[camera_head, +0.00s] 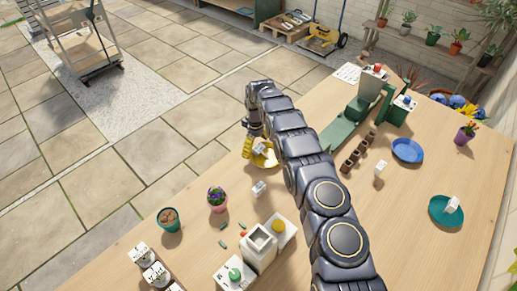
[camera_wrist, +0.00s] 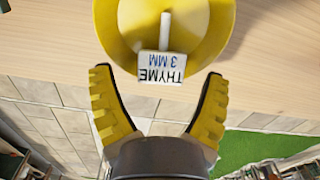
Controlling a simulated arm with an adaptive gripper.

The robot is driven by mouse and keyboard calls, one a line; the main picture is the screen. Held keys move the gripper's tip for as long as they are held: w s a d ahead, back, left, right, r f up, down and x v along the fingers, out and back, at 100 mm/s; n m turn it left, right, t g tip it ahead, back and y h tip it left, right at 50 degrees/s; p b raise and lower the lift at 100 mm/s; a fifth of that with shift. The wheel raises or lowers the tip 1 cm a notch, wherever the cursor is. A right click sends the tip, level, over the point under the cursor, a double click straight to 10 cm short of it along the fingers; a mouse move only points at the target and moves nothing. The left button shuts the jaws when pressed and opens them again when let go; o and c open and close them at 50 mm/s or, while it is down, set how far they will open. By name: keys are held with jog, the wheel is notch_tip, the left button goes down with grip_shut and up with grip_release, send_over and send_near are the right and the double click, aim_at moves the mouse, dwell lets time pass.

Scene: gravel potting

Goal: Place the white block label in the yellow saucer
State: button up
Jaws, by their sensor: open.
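A white block label (camera_wrist: 160,66) with a pale stem reads "THYME 3 MM" in the wrist view. It overlaps the near part of the yellow saucer (camera_wrist: 115,22), its stem towards the saucer's middle. The head view shows the white block (camera_head: 260,149) at the yellow saucer (camera_head: 270,161); I cannot tell whether it lies flat inside or leans on the rim. My gripper (camera_wrist: 158,82) is open, its yellow-padded fingers on either side of the label and apart from it. In the head view my gripper (camera_head: 252,134) is small and partly hidden beside the saucer.
Another white block (camera_head: 259,188) stands on the table near a purple-flowered pot (camera_head: 217,200). A blue saucer (camera_head: 407,150) is empty. A teal saucer (camera_head: 437,212) holds a white block (camera_head: 452,204). A green-and-white device (camera_head: 355,108) and dark brown pots (camera_head: 358,153) stand beyond my arm.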

aim_at(256, 145)
jog(key=c, duration=1.1)
jog(key=shift+s, duration=0.1)
jog(key=shift+r, duration=0.45)
notch_tip(256, 145, up, 3)
jog(key=shift+f, duration=0.2)
jog(key=s+r, duration=0.3)
jog(key=s, duration=0.1)
jog(key=s+d+r, duration=0.1)
jog(key=s+r, duration=0.2)
jog(key=s, duration=0.2)
jog(key=s+d+r, duration=0.1)
jog(key=s+r, duration=0.2)
jog(key=s, duration=0.1)
jog(key=shift+s+r, duration=0.3)
jog(key=shift+s, duration=0.05)
